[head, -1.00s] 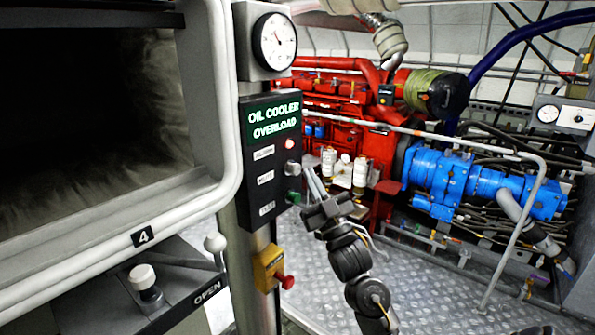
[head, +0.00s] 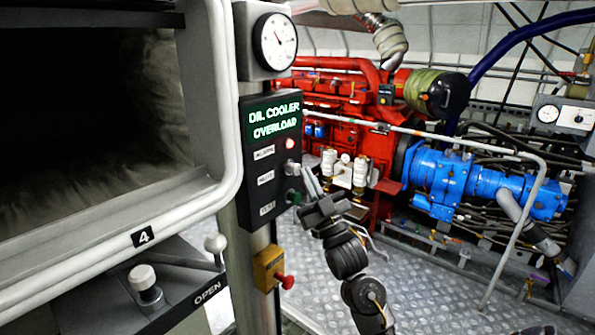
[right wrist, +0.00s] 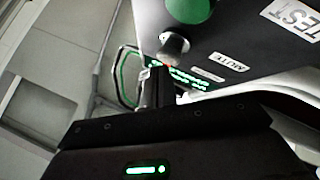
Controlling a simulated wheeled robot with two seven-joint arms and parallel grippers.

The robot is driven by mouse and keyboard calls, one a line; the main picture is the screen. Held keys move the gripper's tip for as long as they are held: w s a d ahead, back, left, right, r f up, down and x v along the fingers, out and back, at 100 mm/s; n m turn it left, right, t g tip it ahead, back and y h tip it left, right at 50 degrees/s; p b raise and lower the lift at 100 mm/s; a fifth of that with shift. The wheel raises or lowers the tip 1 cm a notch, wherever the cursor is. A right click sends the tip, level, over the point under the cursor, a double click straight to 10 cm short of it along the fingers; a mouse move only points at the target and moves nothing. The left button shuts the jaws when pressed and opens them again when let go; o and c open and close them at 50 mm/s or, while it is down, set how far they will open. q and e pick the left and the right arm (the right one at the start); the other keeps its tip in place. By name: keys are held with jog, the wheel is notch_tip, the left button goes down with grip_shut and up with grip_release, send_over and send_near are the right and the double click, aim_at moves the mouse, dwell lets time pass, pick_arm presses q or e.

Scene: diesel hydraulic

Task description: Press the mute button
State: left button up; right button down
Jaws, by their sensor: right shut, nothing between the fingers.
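A dark control box (head: 270,158) has a lit green "OIL COOLER OVERLOAD" display. The grey mute button (head: 291,168) projects from it, in line with the MUTE label (head: 265,178). In the right wrist view the mute button (right wrist: 174,48) is near the top centre, beside its MUTE label (right wrist: 227,62). My right gripper (head: 308,172) is shut and empty, its fingers pointing up just right of the box. In the right wrist view its dark fingers (right wrist: 157,80) reach close to the mute button; I cannot tell whether they touch. My left gripper is out of view.
A green button (head: 293,197) beside the TEST label sits just below the mute button, close to my fingers. A lit lamp (head: 290,143) is above. A yellow box with a red knob (head: 286,281) is lower on the post. Red and blue machinery (head: 440,180) stands behind.

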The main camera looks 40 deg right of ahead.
jog(key=shift+w+a, duration=0.15)
jog(key=shift+w, duration=0.3)
dwell(0.7)
jog(key=shift+s, duration=0.15)
jog(key=shift+s+d, duration=0.3)
jog(key=shift+s, duration=0.45)
jog(key=s, duration=0.2)
jog(key=s+d+p, duration=0.1)
jog(key=s, duration=0.1)
jog(key=shift+s+d, duration=0.2)
jog(key=shift+s, duration=0.15)
dwell(0.9)
